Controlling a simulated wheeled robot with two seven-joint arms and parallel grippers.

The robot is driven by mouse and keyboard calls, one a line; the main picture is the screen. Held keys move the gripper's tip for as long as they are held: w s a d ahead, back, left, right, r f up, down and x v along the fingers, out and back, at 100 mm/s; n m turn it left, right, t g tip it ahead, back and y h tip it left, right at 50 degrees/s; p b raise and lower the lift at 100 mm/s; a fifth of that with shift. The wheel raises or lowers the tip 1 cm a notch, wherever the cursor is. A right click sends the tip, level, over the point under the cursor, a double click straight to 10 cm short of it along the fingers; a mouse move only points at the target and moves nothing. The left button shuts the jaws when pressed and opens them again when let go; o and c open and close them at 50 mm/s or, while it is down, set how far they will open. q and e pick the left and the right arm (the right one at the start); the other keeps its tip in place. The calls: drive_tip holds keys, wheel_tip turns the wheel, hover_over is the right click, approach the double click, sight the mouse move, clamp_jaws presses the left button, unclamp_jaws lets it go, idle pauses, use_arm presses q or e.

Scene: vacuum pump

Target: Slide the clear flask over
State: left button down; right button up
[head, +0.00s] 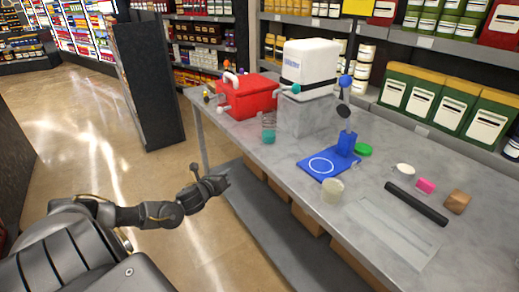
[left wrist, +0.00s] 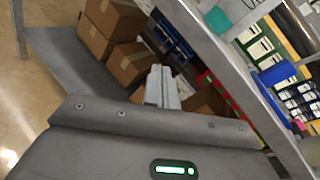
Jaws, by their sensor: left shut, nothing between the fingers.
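A clear, see-through vessel with a teal lower part (head: 268,126), seemingly the flask, stands upright near the table's left front edge. It is beside the red box and the white and grey machine (head: 308,80). My left gripper (head: 222,181) is off the table's front edge, below and left of the vessel, touching nothing. In the left wrist view its fingers (left wrist: 161,88) are shut and empty, pointing toward the under-table shelf. A cloudy, pale cup (head: 332,191) stands farther right near the front edge. My right gripper is in neither view.
The grey table (head: 388,140) also holds a red box (head: 245,95), a blue stand (head: 330,163), a green disc (head: 363,149), a black bar (head: 416,203) and small blocks. Cardboard boxes (left wrist: 132,64) lie on the lower shelf. Open floor (head: 90,140) is at left.

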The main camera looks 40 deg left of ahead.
use_arm(q)
drive_tip(key=d+r+m+t+h+b, duration=0.1)
drive_tip(key=d+r+m, duration=0.1)
drive_tip(key=r+m, duration=0.25)
drive_tip(key=d+r+m+t+h+b, duration=0.1)
drive_tip(key=d+r+m, duration=0.2)
drive_tip(key=r, duration=0.3)
drive_tip(key=p, duration=0.4)
approach(265, 133)
drive_tip(key=shift+n, duration=0.25)
drive_tip(key=w, duration=0.6)
drive_tip(key=shift+a, duration=0.2)
drive_tip(key=shift+w+f, duration=0.1)
drive_tip(key=shift+w, duration=0.35)
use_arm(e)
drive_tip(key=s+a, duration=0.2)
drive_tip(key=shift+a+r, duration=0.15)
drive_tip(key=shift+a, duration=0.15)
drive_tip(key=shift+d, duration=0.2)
